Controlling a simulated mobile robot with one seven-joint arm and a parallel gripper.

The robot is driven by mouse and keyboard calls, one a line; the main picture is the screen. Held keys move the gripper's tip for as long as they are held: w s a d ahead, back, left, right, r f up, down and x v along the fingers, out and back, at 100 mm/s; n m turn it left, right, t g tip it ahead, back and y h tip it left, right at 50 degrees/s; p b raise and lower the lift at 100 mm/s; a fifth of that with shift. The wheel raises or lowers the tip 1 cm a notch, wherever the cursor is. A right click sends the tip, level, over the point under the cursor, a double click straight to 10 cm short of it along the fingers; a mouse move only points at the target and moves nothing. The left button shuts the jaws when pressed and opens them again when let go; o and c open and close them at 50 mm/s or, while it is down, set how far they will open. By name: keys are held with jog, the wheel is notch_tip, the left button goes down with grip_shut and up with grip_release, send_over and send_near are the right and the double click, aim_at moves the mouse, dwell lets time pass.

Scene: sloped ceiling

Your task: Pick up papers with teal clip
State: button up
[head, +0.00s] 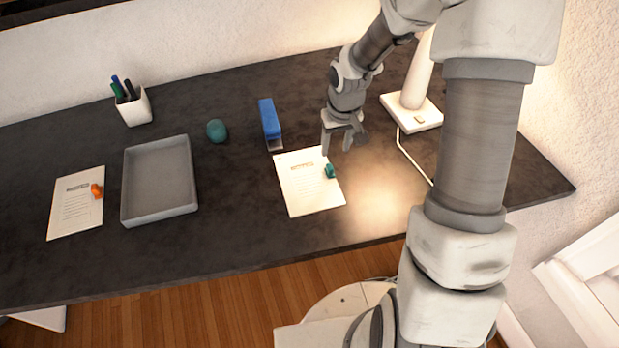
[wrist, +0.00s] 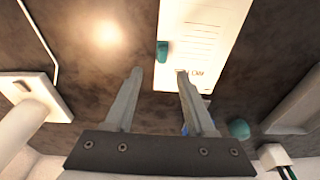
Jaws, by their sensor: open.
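The papers with the teal clip (head: 306,188) lie flat on the dark desk, right of its middle. The teal clip (head: 330,171) sits on their right edge. In the wrist view the papers (wrist: 205,35) are at the top centre, with the teal clip (wrist: 163,51) on their left edge. My gripper (head: 341,145) is open and empty above the desk, near the papers' top right corner. In the wrist view my gripper (wrist: 160,72) has its fingers spread, and the right fingertip overlaps the papers' printed heading. No contact with the papers or clip is evident.
Papers with an orange clip (head: 75,205) lie at the left, beside a grey tray (head: 128,190). A blue stapler (head: 268,119) stands just behind the teal-clipped papers, with a teal round object (head: 216,130) further left. A pen cup (head: 134,107) is behind. A lamp base (head: 425,117) and cable are right.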

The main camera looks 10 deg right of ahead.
aim_at(330, 166)
jog(key=f, duration=0.2)
jog(key=w+f, duration=0.1)
jog(key=f, duration=0.5)
jog(key=shift+w+a+f+b, duration=0.15)
jog(key=shift+a+f+b, duration=0.1)
jog(key=shift+a+b, duration=0.05)
grip_shut()
